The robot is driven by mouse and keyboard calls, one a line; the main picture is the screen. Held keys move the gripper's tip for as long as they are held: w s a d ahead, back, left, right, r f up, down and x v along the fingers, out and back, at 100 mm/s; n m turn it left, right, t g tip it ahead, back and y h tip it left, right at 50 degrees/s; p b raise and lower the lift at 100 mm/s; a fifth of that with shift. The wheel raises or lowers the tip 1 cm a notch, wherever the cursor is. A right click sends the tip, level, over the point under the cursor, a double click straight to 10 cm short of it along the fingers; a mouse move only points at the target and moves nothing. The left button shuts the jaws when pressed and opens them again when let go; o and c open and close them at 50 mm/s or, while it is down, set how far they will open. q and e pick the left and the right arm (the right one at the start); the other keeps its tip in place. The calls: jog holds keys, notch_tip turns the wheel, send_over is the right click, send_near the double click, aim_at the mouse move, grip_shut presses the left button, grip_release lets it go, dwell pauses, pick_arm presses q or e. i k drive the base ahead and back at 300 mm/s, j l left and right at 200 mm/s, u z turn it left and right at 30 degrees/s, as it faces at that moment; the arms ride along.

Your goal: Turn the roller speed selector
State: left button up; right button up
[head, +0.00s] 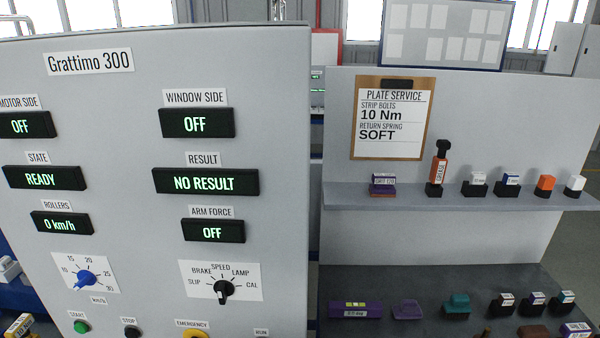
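The roller speed selector is a blue knob (87,278) on a white scale plate marked 10, 15, 20, 25, 30 and km/h. It sits at the lower left of the grey Grattimo 300 panel (130,120). Its grip lies slanted, lower left to upper right; I cannot tell which mark it points at. The ROLLERS display (62,223) reads 0 km/h and the STATE display (45,178) reads READY. Neither of my grippers is in view.
A black mode knob (223,290) sits right of the blue one. The green START button (81,326), the black STOP button (131,332) and the yellow-ringed EMERGENCY control (194,334) are below. A shelf (400,198) and dark bench with small parts stand right.

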aim_at(85, 276)
jog(key=u, duration=1.3)
